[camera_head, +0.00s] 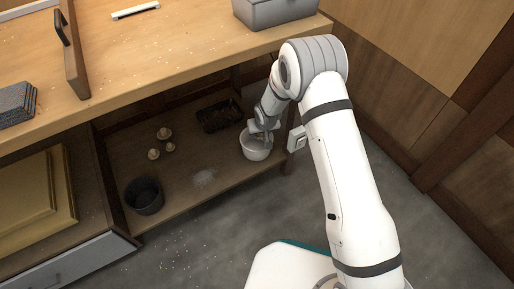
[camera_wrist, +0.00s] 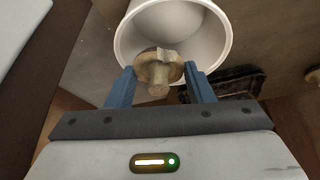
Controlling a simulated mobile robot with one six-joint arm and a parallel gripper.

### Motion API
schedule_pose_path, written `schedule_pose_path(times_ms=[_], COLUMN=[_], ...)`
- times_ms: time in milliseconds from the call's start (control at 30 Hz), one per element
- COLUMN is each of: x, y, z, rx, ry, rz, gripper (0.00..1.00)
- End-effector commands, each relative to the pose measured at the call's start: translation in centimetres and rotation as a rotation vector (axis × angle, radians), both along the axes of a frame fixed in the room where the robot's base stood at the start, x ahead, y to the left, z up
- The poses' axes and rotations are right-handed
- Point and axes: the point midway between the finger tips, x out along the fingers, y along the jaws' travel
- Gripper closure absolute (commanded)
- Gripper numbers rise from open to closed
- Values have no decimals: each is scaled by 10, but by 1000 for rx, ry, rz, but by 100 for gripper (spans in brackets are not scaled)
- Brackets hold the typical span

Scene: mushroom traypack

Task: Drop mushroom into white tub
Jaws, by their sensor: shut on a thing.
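The white tub (camera_head: 256,151) stands on the low wooden shelf in the head view. It also fills the top of the wrist view (camera_wrist: 222,30), with its mouth open toward the camera. My gripper (camera_wrist: 158,72) is shut on a mushroom (camera_wrist: 158,74), a brownish cap with a pale stem. In the wrist view the mushroom overlaps the tub's near rim and opening; its exact height over the tub cannot be told. In the head view my gripper (camera_head: 262,136) is at the tub's mouth, and the held mushroom is not clear there.
Several loose mushrooms (camera_head: 164,133) lie on the shelf left of the tub. A dark tray (camera_head: 219,116) of soil-like stuff sits behind, and a dark bucket (camera_head: 144,195) stands at the front left. The worktop (camera_head: 190,40) overhangs the shelf; a table leg (camera_head: 289,163) is right of the tub.

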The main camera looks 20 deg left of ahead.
Motion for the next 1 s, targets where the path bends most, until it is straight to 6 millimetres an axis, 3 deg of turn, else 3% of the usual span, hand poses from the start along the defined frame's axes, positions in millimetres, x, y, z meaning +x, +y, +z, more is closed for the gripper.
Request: schedule_pose_path(times_ms=[100, 400, 433, 733, 1000], x=[0, -1, -1, -1, -2], y=[1, 1, 1, 2, 1], z=[-14, -15, -15, -15, -12], rx=[0, 0, 0, 0, 0], ry=[0, 0, 0, 0, 0], rz=[1, 2, 2, 2, 2], gripper=[64, 64, 52, 27, 27])
